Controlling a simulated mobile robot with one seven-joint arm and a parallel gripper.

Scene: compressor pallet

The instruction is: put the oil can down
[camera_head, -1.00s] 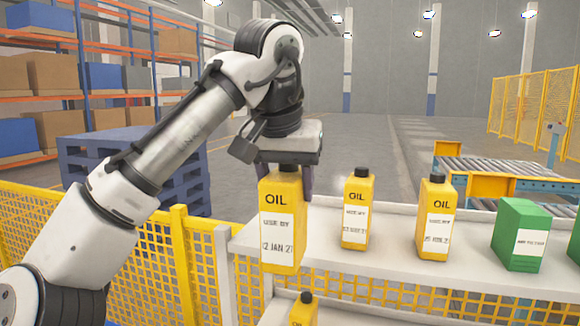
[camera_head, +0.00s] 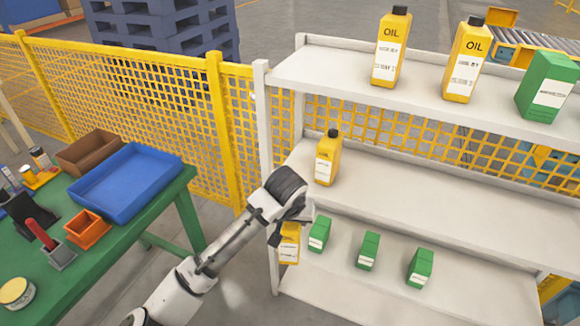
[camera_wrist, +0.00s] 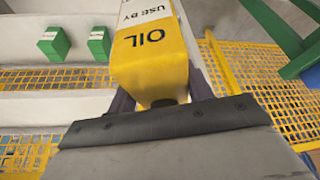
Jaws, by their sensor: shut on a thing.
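My gripper (camera_head: 291,226) is shut on a yellow oil can (camera_head: 289,250) with a white label. In the head view the can is at the left end of the lowest visible shelf (camera_head: 400,302), beside the shelf's white post. I cannot tell whether its base touches the shelf. In the wrist view the can (camera_wrist: 152,58) sits between the dark fingers, with OIL and USE BY readable; part of its top is hidden. Another oil can (camera_head: 327,160) stands on the middle shelf. Two more oil cans (camera_head: 391,50) (camera_head: 466,65) stand on the top shelf.
Green boxes (camera_head: 320,234) (camera_head: 368,250) (camera_head: 420,268) stand right of the held can on the low shelf. Bare shelf lies in front of them. Another green box (camera_head: 548,90) is on top. A green table (camera_head: 150,215) with a blue tray (camera_head: 125,190) stands left. A yellow fence (camera_head: 160,100) runs behind.

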